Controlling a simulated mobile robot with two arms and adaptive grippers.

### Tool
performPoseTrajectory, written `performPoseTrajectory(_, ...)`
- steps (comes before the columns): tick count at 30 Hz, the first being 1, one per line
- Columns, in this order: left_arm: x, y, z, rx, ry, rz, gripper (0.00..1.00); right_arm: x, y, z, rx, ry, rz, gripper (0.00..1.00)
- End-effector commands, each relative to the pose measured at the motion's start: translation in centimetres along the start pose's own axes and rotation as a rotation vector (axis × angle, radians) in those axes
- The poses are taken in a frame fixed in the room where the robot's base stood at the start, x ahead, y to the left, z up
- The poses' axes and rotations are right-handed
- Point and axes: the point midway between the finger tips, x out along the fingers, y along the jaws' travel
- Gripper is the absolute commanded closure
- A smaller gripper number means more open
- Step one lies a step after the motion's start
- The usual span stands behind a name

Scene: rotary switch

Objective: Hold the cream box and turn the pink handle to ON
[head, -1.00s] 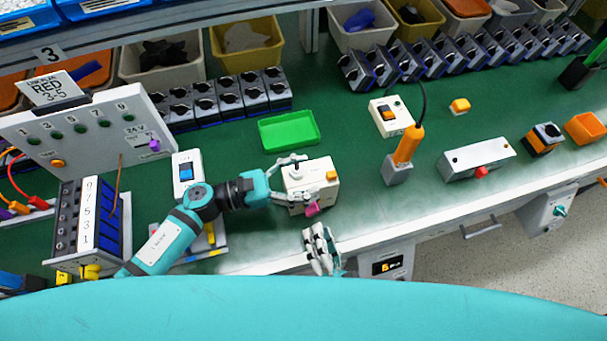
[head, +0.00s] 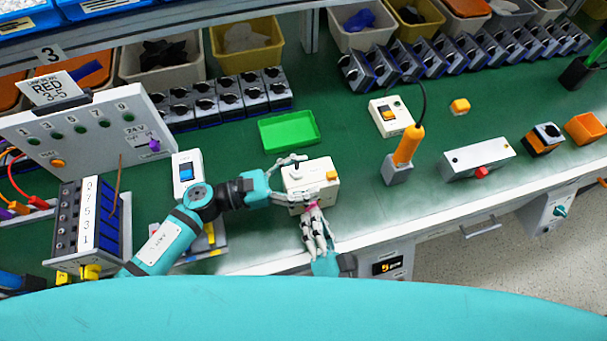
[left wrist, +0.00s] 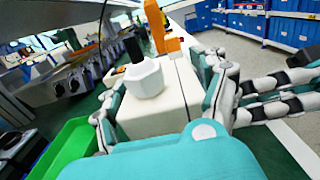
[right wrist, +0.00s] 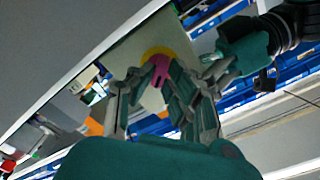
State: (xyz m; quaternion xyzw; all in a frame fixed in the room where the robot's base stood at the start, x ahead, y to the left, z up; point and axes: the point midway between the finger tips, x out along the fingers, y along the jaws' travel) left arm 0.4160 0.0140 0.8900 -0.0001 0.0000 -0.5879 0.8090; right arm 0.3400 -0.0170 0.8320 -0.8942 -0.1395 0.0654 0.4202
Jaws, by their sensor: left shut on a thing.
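My right gripper (head: 312,217) is at the box's front, partly covering the handle. In the right wrist view the pink handle (right wrist: 160,70), on a yellow ring, lies between the spread fingertips; firm contact is not clear. ON markings are not readable.
A green tray (head: 288,131) lies behind the box. A grey stand with an orange tool (head: 408,146) and a white switch box (head: 389,116) stand to the right. A panel (head: 92,128) and a white-blue switch (head: 187,174) are left. The bench's front edge is close.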

Motion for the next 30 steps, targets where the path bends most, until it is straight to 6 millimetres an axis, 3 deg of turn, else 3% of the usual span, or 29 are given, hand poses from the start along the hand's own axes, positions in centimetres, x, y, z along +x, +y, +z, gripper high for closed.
performPoseTrajectory(10,0.00,0.03,0.02,0.001,0.000,0.001,0.78,-0.03,0.02,0.00,0.060,-0.001,-0.001,1.00)
performPoseTrajectory(19,-0.01,0.04,0.02,0.001,0.000,0.001,0.78,0.01,0.04,-0.02,0.684,-0.002,-0.001,1.00)
performPoseTrajectory(20,-0.01,0.04,0.02,0.001,0.000,0.001,0.78,-0.02,0.02,0.01,0.694,-0.001,0.000,0.84)
performPoseTrajectory(24,-0.01,0.03,0.02,0.001,0.000,0.001,0.78,-0.02,0.03,0.01,0.683,0.000,0.001,0.65)
performPoseTrajectory(30,-0.01,0.03,0.02,0.001,0.000,0.000,0.78,-0.02,0.02,0.00,0.681,0.000,0.000,0.63)
